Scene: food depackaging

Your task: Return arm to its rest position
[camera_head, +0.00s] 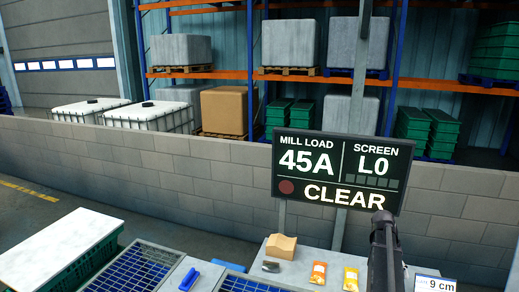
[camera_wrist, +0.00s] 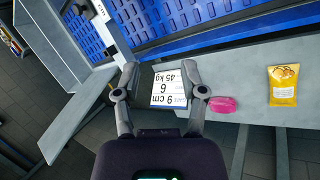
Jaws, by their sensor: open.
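My gripper (camera_wrist: 161,74) is open in the wrist view, with its two fingers spread apart and nothing held between them. A white label card (camera_wrist: 169,88) reading 9 cm, 6 and 45 kg shows behind the gap between the fingers. In the head view a dark part of my arm (camera_head: 384,250) stands upright at the lower right, just left of the card (camera_head: 435,284). The fingertips cannot be made out in that view.
A pink item (camera_wrist: 222,104) and a yellow packet (camera_wrist: 283,85) lie right of the gripper. The head view shows a cardboard box (camera_head: 281,246), an orange packet (camera_head: 318,272) and a yellow packet (camera_head: 350,279). A display (camera_head: 342,170) reads 45A, L0, CLEAR. Blue grids (camera_head: 133,270) lie left.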

